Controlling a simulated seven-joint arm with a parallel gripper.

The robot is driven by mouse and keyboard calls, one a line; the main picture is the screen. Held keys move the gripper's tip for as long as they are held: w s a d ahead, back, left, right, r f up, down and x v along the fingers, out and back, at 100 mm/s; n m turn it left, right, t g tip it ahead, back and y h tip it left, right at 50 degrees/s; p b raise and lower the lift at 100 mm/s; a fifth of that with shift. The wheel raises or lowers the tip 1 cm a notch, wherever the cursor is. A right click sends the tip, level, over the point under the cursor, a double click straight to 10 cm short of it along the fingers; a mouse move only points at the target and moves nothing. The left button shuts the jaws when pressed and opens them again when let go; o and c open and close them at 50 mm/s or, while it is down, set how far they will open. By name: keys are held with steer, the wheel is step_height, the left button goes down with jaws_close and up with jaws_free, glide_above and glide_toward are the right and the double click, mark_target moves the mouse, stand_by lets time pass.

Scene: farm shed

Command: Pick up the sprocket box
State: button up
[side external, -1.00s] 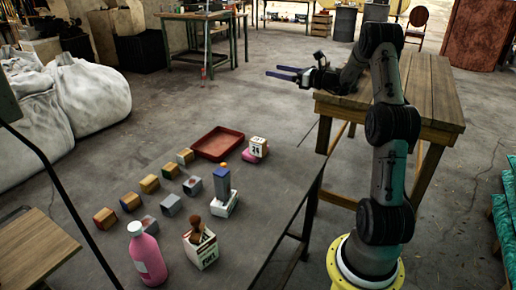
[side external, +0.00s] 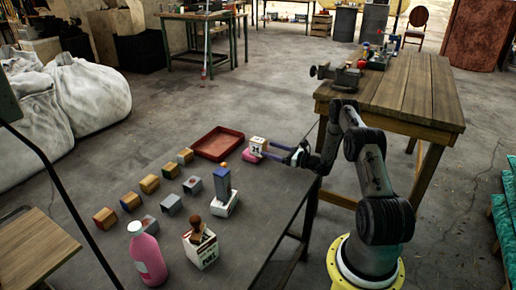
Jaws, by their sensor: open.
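I cannot tell by label which item is the sprocket box. Small boxes stand in two rows on the dark table (side external: 262,215): several tan-and-brown ones, such as this box (side external: 149,184), and several grey ones, such as this box (side external: 192,185). A white cube with dark print (side external: 258,145) sits on a pink base (side external: 251,156) at the table's far right. My gripper (side external: 267,150) is open, its blue fingers pointing left beside the cube and pink base. Whether they touch or surround the cube is too small to tell.
A red tray (side external: 218,142) lies left of the cube. A blue-grey upright block with an orange top (side external: 222,183) stands on a white base. A pink bottle (side external: 147,256) and a white printed box holding brown items (side external: 201,250) stand at the front.

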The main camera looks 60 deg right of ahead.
mark_target(258, 145)
steer(key=w, duration=0.6)
steer(key=shift+w, duration=0.2)
jaws_close()
